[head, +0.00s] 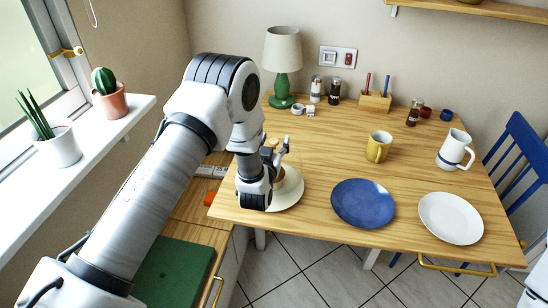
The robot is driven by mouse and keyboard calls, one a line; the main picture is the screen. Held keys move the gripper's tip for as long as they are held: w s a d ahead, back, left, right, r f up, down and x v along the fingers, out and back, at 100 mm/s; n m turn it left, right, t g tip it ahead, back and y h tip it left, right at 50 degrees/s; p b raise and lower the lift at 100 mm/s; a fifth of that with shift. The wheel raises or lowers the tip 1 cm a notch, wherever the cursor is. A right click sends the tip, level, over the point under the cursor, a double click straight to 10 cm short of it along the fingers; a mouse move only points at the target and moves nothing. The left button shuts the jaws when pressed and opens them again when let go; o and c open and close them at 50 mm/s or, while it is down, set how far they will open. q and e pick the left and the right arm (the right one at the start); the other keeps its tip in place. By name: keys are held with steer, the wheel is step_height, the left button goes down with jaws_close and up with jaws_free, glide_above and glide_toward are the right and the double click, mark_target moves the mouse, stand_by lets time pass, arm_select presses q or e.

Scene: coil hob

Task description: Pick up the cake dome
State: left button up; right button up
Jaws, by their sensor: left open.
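The cake dome (288,180) appears to be a clear cover over a brown cake on a round white plate (291,201), near the left end of the wooden table. A small pale knob shows at its top. My left gripper (276,153) is open at the dome's top, with its fingers beside the knob. I cannot tell whether they touch it. My left wrist hides the dome's left part.
A blue plate (362,203) and a white plate (450,218) lie to the right. A yellow mug (378,147), a white pitcher (453,150) and a green lamp (281,86) stand farther back.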

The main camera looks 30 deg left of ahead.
arm_select(q)
jaws_close()
steer(key=shift+r, duration=0.1)
